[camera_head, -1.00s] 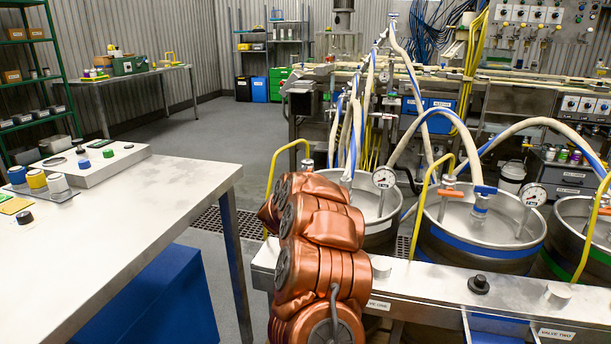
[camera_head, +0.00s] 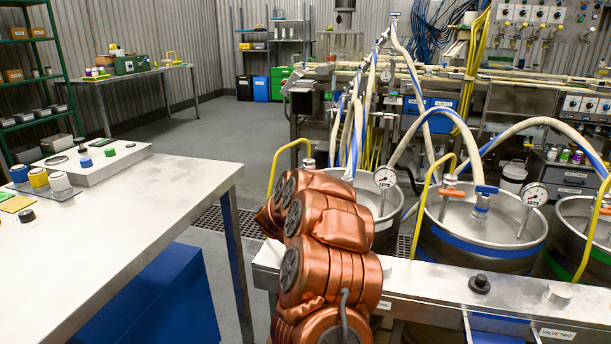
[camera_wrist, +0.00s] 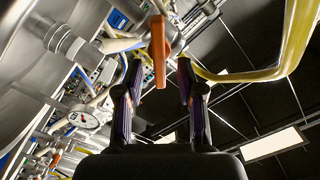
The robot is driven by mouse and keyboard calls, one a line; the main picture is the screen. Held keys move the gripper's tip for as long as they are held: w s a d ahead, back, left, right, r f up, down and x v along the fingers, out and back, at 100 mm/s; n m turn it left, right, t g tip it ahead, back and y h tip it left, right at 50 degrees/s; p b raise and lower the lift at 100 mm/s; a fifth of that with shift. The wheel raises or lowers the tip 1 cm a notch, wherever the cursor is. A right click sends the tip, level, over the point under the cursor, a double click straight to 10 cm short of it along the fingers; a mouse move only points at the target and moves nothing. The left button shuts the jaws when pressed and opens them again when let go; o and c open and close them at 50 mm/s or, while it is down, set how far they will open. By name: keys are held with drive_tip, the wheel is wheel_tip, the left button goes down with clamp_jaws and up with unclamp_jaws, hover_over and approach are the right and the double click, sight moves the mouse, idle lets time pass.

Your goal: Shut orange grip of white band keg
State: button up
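The white band keg (camera_head: 386,226) is the leftmost of the kegs in the head view, partly behind my arm, with a gauge on top. Its orange grip is hidden by my arm there. In the wrist view an orange grip (camera_wrist: 159,52) hangs upright between the two fingertips of my gripper (camera_wrist: 160,66). My gripper is open, with a gap on each side of the grip; I cannot tell for certain whether either finger touches it. My gripper is hidden behind my arm in the head view.
A yellow bent bar (camera_head: 283,160) rises beside the keg and shows close to the right finger in the wrist view (camera_wrist: 240,76). A gauge (camera_wrist: 82,117) is at the left there. The blue band keg (camera_head: 480,246) stands to the right. A steel table (camera_head: 130,220) is at the left.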

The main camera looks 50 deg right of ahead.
drive_tip(key=v, duration=0.9)
drive_tip(key=shift+a, duration=0.1)
